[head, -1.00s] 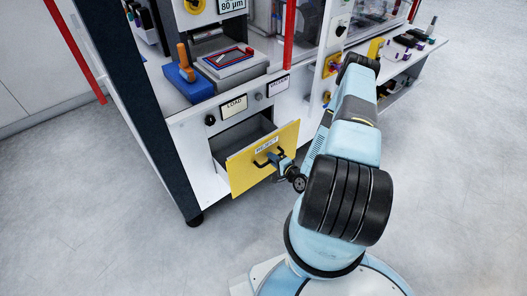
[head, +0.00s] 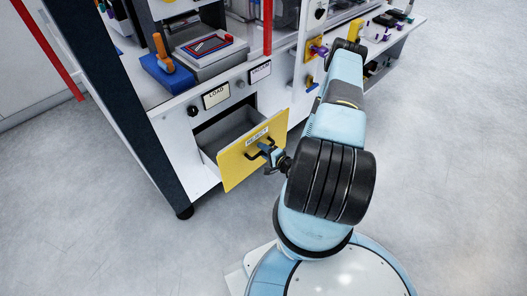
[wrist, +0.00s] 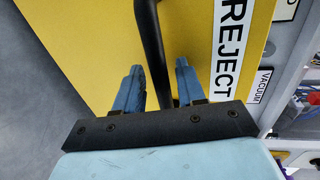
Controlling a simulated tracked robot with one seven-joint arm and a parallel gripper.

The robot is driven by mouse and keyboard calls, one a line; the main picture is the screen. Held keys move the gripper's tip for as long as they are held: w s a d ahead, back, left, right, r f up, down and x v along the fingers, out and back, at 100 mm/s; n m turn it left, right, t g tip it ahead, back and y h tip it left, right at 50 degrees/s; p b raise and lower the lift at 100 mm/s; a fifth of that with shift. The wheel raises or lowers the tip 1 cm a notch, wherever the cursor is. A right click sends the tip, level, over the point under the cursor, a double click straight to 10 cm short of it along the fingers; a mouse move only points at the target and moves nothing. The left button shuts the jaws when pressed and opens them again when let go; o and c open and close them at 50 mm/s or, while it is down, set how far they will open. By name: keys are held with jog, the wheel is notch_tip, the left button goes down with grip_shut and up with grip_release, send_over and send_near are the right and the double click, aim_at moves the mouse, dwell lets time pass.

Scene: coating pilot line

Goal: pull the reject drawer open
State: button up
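The reject drawer is part-way out of the white cabinet. Its yellow front (head: 237,165) bears a REJECT label, and part of its grey inside shows behind the front. In the wrist view the yellow front (wrist: 85,40) fills much of the picture. A black bar handle (wrist: 150,40) runs between the two blue fingers of my gripper (wrist: 159,78). In the head view my gripper (head: 270,154) is at the handle, in front of the drawer.
LOAD (head: 216,96) and VACUUM (head: 260,71) labels sit on the panel above the drawer. A dark cabinet post (head: 120,110) stands left of it. A side shelf (head: 400,40) holding small items is at the upper right. The floor (head: 110,240) before the cabinet is clear.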

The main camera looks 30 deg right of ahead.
jog(key=v, duration=1.3)
jog(key=shift+s, duration=0.35)
jog(key=shift+d, duration=0.1)
